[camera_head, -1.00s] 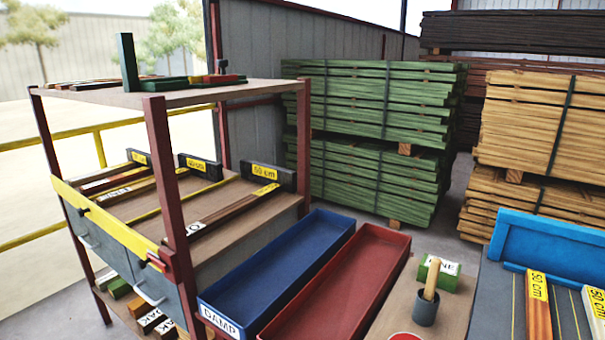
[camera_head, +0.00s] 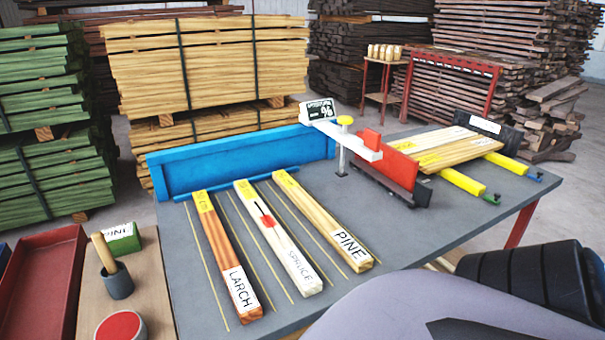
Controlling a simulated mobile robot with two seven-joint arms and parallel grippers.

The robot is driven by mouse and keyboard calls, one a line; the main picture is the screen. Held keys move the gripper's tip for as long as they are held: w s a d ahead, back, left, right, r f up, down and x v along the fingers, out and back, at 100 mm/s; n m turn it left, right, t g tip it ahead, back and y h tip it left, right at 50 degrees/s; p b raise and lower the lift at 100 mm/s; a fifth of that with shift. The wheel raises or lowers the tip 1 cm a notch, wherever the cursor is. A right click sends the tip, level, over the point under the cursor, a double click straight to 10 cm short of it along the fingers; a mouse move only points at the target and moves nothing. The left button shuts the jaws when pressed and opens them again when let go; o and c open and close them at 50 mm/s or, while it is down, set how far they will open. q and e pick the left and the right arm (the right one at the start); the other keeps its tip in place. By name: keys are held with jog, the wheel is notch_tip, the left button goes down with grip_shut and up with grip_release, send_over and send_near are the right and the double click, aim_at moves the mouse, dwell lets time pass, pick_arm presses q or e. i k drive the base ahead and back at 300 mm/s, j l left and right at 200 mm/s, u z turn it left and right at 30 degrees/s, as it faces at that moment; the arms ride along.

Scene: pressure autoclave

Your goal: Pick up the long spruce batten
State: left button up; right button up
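A pale batten labelled SPRUCE (camera_head: 278,238) lies on the grey table (camera_head: 350,215) between two others. It has a yellow label at its far end, and a dark line and a red patch on its top. A reddish batten labelled LARCH (camera_head: 222,250) lies to its left. A yellowish batten labelled PINE (camera_head: 318,217) lies to its right. The yellow end labels are too small to read surely. Neither of my grippers is in view. A part of my arm covers the bottom right of the picture.
A blue fence (camera_head: 240,160) runs along the back of the table. A moisture meter-like stand with a display (camera_head: 318,110) and a red block (camera_head: 385,175) stand right of the battens. More pale boards (camera_head: 455,150) lie farther right. A red tray (camera_head: 40,285) and a cup (camera_head: 117,282) are at left.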

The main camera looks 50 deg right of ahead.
aim_at(305, 279)
jog(key=k+l+z, duration=0.1)
jog(key=z, duration=1.15)
jog(key=k+j, duration=0.1)
